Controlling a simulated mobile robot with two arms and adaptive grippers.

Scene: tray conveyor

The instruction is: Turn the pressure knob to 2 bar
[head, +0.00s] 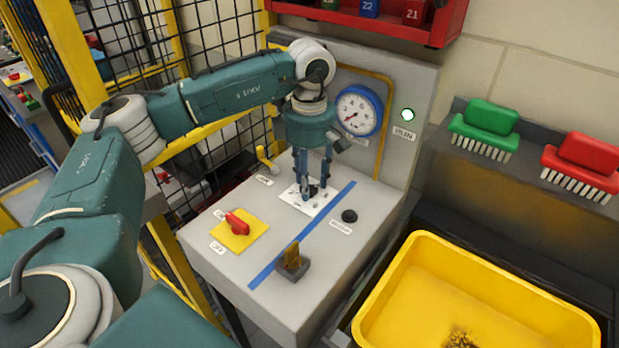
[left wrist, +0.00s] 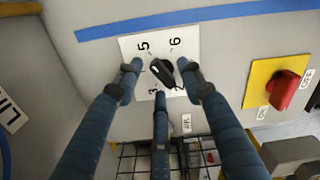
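The black pressure knob (left wrist: 163,72) sits on a white scale plate (left wrist: 131,44). In the left wrist view the figures 5, 6, 3 and 2 show; a finger covers the left edge of the plate. The knob's pale mark faces left, but its exact setting is hard to read. My left gripper (head: 312,190) points down over the plate (head: 296,199). Its three blue fingers stand open around the knob, with a gap at the left finger. The right finger is close to the knob; contact cannot be told. The blue-rimmed gauge (head: 358,110) has its needle at the lower left. My right gripper is out of view.
On the panel are a red switch on a yellow plate (head: 252,236), a black button (head: 349,216), a yellow-brown key-like lever (head: 292,258) and a small yellow lever (head: 265,158). A lit lamp (head: 408,114) is behind. A yellow bin (head: 393,287) stands right; mesh fencing stands left.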

